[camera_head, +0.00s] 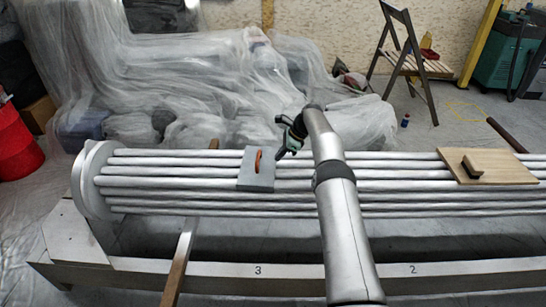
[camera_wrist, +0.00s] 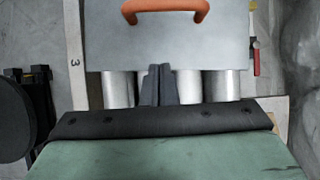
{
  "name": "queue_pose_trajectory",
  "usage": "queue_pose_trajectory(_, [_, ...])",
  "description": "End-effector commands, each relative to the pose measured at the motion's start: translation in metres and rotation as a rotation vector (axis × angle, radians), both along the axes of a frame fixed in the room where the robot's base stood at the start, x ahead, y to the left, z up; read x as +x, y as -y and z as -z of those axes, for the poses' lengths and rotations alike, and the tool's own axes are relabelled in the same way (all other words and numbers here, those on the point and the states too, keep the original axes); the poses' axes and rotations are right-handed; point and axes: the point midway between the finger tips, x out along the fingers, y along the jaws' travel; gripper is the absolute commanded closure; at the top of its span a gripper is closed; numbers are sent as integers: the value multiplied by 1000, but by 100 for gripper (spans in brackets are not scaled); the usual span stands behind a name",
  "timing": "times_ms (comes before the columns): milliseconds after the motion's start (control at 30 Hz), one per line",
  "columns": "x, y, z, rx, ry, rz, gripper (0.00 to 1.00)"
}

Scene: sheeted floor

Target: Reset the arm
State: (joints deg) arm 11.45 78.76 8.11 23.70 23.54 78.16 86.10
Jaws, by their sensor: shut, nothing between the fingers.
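My gripper (camera_head: 282,150) is at the end of my arm, above the bundle of silver tubes and just right of a grey plate. In the wrist view its two dark fingers (camera_wrist: 159,72) are together with nothing between them. The grey plate (camera_head: 250,183) lies on the tubes and has an orange handle (camera_head: 258,161) standing on it. In the wrist view the plate (camera_wrist: 165,50) lies beyond the fingertips, with its orange handle (camera_wrist: 165,7) cut by the top edge. I cannot tell the exact height of the fingers above the tubes.
Plastic-draped objects (camera_head: 180,85) stand behind. A folding chair (camera_head: 405,60) is at back right. Bare floor shows between.

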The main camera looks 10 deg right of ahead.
Motion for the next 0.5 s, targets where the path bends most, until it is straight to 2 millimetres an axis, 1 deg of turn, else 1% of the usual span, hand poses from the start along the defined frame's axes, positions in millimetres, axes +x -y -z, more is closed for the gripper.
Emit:
queue_pose_trajectory(33, [0, 6, -17, -1, 6, 0, 100])
queue_pose_trajectory(200, [-4, 24, -47, -1, 4, 0, 100])
queue_pose_trajectory(333, [-6, 33, -63, -1, 3, -2, 100])
queue_pose_trajectory(500, [-7, 39, -71, -1, 3, -1, 100])
